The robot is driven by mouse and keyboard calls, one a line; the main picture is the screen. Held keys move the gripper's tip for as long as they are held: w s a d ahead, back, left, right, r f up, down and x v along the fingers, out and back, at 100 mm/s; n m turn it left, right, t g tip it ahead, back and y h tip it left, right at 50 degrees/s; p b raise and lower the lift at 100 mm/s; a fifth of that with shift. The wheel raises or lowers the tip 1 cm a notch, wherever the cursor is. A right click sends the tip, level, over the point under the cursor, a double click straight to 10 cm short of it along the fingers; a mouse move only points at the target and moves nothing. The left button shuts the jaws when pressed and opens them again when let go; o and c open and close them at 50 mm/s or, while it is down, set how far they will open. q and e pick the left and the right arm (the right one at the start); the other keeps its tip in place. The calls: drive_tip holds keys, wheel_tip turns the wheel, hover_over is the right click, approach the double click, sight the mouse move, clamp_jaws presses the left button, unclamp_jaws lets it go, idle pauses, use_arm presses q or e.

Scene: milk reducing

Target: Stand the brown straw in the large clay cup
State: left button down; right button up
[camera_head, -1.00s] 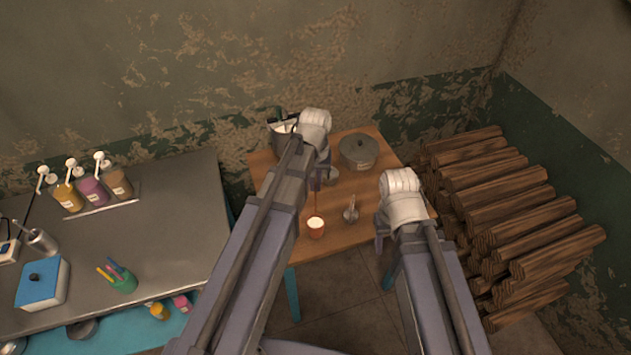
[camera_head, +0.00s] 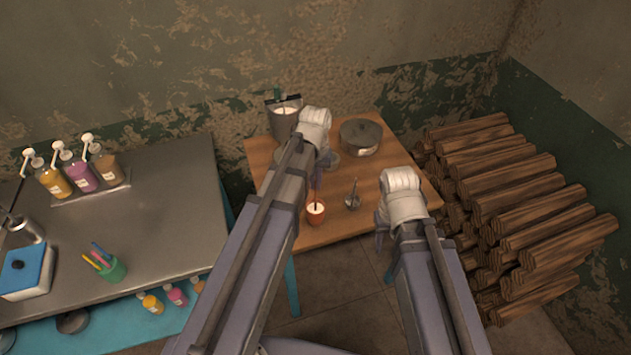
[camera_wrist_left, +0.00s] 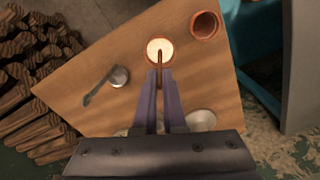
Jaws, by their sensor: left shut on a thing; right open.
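A clay cup (camera_head: 316,218) with white liquid stands upright on the wooden table; it also shows in the left wrist view (camera_wrist_left: 149,55). My left gripper (camera_wrist_left: 159,76) is shut on the brown straw (camera_wrist_left: 160,60), above and beside that cup. The straw (camera_head: 317,196) points down, and its lower end overlaps the white surface; I cannot tell whether it touches it. A second, empty-looking clay cup (camera_wrist_left: 206,26) stands near the table edge in the wrist view; I cannot tell which cup is larger. My right gripper (camera_head: 382,240) is open, in front of the table's right side, its fingers mostly hidden.
Stacked logs (camera_head: 510,200) lie right. A metal counter (camera_head: 150,225) with bottles is left.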

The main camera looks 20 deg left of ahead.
use_arm(q)
drive_tip(key=shift+f+b, duration=2.05)
drive_tip(key=shift+f, duration=0.4)
drive_tip(key=c, duration=0.5)
unclamp_jaws()
drive_tip(key=shift+r, duration=0.15)
wheel_tip(320, 180, up, 7)
drive_tip(key=p, duration=0.7)
